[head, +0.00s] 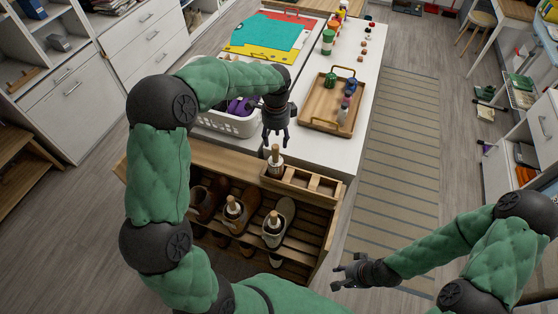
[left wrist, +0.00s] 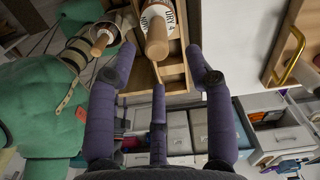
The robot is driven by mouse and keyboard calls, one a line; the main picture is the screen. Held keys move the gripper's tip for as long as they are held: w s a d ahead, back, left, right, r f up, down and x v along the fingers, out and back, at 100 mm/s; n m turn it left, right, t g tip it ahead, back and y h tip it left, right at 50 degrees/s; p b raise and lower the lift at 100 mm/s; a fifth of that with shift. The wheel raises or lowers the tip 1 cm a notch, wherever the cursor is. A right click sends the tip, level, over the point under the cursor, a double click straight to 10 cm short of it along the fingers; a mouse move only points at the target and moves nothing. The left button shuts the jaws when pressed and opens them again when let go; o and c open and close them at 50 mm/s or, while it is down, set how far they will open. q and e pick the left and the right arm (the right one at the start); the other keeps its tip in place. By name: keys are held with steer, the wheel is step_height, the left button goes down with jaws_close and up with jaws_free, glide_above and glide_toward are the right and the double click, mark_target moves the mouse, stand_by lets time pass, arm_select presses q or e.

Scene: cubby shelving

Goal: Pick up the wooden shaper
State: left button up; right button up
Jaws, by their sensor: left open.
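A wooden-handled shaper (head: 276,160) stands upright in the left compartment of the narrow wooden tray on top of the shoe rack. Its rounded wooden handle and white label with dark lettering show in the left wrist view (left wrist: 157,32). My left gripper (head: 276,138) is open and empty just above the handle, its fingers pointing down. In the left wrist view the handle lies beyond the spread fingers (left wrist: 158,75), apart from them. Two similar wooden-handled pieces sit in shoes below, a left one (head: 233,208) and a right one (head: 274,224). My right gripper (head: 342,276) is open and empty at the lower right.
The slatted wooden shoe rack (head: 310,232) holds several shoes. A white basket (head: 232,125) stands close to my left gripper. A wooden tray (head: 318,110) with bottles lies on the white counter (head: 350,152). Floor around the striped rug (head: 395,170) is clear.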

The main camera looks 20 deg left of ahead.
mark_target(276, 146)
arm_select(q)
steer(key=f, duration=0.3)
steer(key=shift+s+f, duration=0.35)
steer(key=shift+w+f, duration=0.15)
steer(key=shift+f, duration=0.3)
steer(key=shift+f+b, duration=0.4)
steer(key=shift+f, duration=0.15)
step_height(276, 146, down, 4)
steer(key=shift+a+r+b, duration=0.1)
steer(key=shift+a+b, duration=0.05)
steer(key=shift+b, duration=0.15)
jaws_close()
